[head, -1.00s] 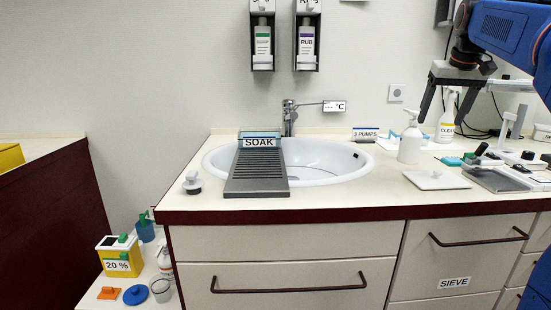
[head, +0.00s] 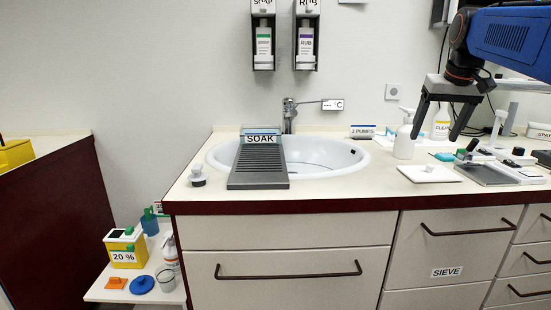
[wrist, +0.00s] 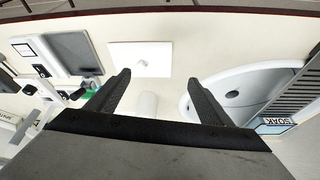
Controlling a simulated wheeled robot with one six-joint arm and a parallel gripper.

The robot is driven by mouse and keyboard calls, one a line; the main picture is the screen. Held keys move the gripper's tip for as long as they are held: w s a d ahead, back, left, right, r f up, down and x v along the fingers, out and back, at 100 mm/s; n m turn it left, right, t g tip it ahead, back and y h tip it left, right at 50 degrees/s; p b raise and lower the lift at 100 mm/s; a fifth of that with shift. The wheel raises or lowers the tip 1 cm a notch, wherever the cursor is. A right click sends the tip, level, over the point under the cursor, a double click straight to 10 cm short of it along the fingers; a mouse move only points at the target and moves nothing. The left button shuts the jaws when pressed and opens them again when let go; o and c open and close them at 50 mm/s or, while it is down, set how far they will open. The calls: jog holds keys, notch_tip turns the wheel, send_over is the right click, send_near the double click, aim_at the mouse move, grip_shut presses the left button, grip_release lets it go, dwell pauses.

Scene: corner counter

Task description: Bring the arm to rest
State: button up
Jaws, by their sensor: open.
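My gripper (head: 434,138) is open and empty at the right in the head view. Its two dark fingers point down, held above the counter, in front of or beside the white pump bottle (head: 404,140) and the CLEAN bottle (head: 441,124). In the wrist view my gripper (wrist: 158,82) shows spread fingers with nothing between them. My blue arm comes in from the upper right.
A white sink (head: 325,155) with a ribbed SOAK rack (head: 258,167) across it is left of my gripper. A tray with a dark surface (head: 484,174) and several small tools lie at the right. Two dispensers (head: 263,42) hang on the wall. Open wall space lies left of my gripper.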

jog(key=s+a+f, duration=0.4)
jog(key=s+f, duration=0.6)
jog(key=s+a+f+n, duration=0.1)
jog(key=s+a+f, duration=0.3)
jog(key=s+f, duration=0.6)
jog(key=s+a+f, duration=0.5)
jog(key=s+f, duration=0.5)
jog(key=shift+f+n+y, duration=0.3)
jog(key=shift+f, duration=0.05)
